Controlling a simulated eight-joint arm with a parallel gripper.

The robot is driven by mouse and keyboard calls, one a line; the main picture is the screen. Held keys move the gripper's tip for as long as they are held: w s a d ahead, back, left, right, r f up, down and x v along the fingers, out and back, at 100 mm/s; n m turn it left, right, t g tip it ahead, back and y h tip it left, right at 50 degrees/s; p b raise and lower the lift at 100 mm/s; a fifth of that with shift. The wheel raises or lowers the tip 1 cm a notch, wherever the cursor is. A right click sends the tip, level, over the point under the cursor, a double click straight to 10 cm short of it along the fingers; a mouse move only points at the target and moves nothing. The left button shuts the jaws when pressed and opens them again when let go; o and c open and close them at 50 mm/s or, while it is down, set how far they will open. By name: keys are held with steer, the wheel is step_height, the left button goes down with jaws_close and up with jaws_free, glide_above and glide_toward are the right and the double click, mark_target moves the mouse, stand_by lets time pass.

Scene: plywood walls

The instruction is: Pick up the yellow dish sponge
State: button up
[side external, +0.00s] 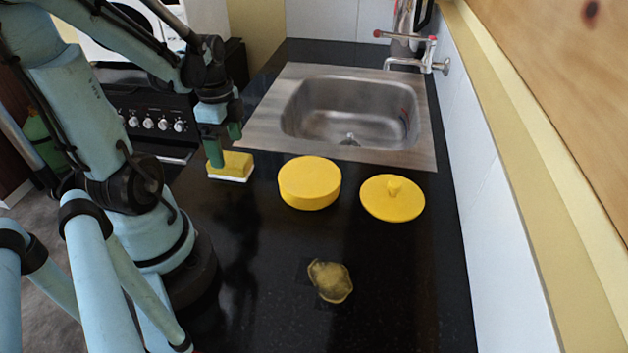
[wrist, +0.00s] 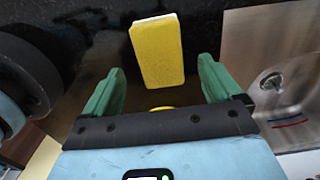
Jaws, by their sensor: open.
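The yellow dish sponge (side external: 232,165) is a small block with a white underside, lying on the black counter left of the round yellow pot. In the wrist view the sponge (wrist: 157,50) lies ahead of and between the two green fingers. My gripper (side external: 222,143) is over the sponge in the side view, and one finger overlaps the sponge's left part there. In the wrist view my gripper (wrist: 160,80) is open, with a gap on each side of the sponge. I cannot tell how far the fingertips are above the counter.
A round yellow pot (side external: 309,186) stands right of the sponge, with a yellow lid (side external: 391,199) farther right. A crumpled brownish item (side external: 330,281) lies nearer the front. The steel sink (side external: 350,112) is behind, with a tap (side external: 428,62). The front right counter is clear.

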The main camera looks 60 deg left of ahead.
mark_target(232, 159)
steer(key=shift+w+d+f, duration=0.1)
steer(key=shift+w+f, duration=0.05)
steer(key=shift+f, duration=0.65)
steer(key=shift+w+d+f, duration=0.1)
steer(key=shift+f, duration=1.65)
steer(key=c, duration=1.1)
steer(key=shift+r, duration=0.2)
steer(key=shift+r, duration=0.85)
step_height(232, 159, up, 2)
steer(key=shift+d+r, duration=0.1)
steer(key=shift+r, duration=0.05)
steer(key=d+r, duration=0.2)
steer(key=d, duration=0.1)
steer(key=w+d+r, duration=0.1)
steer(key=d+r, duration=0.1)
steer(key=d, duration=0.2)
steer(key=w+d+r, duration=0.1)
steer(key=d+r, duration=0.1)
steer(key=d, duration=0.2)
steer(key=shift+d+r, duration=0.1)
steer(key=shift+r, duration=0.25)
